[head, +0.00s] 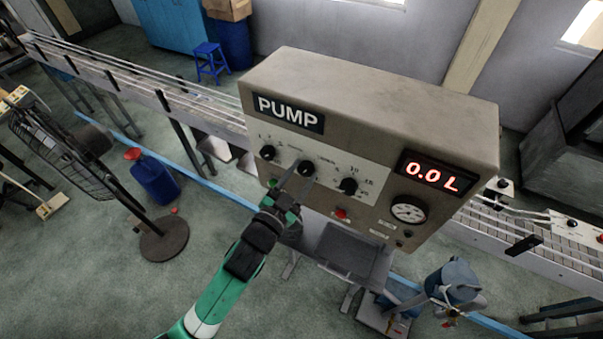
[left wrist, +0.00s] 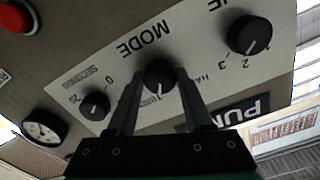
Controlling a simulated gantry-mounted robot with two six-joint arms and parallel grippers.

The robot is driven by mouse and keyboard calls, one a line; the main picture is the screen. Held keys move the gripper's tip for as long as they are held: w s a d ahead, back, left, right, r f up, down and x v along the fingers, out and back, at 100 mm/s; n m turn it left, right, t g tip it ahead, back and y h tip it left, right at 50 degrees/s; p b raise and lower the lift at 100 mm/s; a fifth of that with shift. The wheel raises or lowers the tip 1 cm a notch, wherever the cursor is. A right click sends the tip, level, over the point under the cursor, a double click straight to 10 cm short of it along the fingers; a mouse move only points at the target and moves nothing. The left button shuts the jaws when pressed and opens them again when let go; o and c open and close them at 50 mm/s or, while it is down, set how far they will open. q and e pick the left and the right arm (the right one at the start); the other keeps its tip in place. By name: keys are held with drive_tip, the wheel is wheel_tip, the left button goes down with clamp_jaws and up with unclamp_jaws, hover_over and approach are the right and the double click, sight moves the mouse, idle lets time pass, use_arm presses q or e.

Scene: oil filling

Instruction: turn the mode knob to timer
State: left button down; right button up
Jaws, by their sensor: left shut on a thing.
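The pump box (head: 370,100) is a beige control box with three black knobs on a pale panel. The mode knob (head: 305,168) is the middle one. It also shows in the left wrist view (left wrist: 160,72), below the upside-down word MODE, with its white pointer line toward the bottom of that picture, near small blurred lettering. My left gripper (head: 294,190) is shut on the mode knob, with one finger on each side of it in the left wrist view (left wrist: 160,85). The fingers hide part of the lettering around it. My right gripper is not in view.
A left knob (head: 267,152) and a right knob (head: 348,186) flank the mode knob. A red button (head: 341,214), a gauge (head: 409,209) and a red 0.0 L display (head: 431,177) are on the same face. A conveyor (head: 140,85) runs behind the box.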

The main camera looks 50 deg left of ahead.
use_arm(q)
drive_tip(key=shift+c, duration=1.5)
unclamp_jaws()
drive_tip(key=b+v, duration=0.2)
drive_tip(key=v, duration=0.9)
drive_tip(key=shift+s+b, duration=0.3)
drive_tip(key=shift+d, duration=0.1)
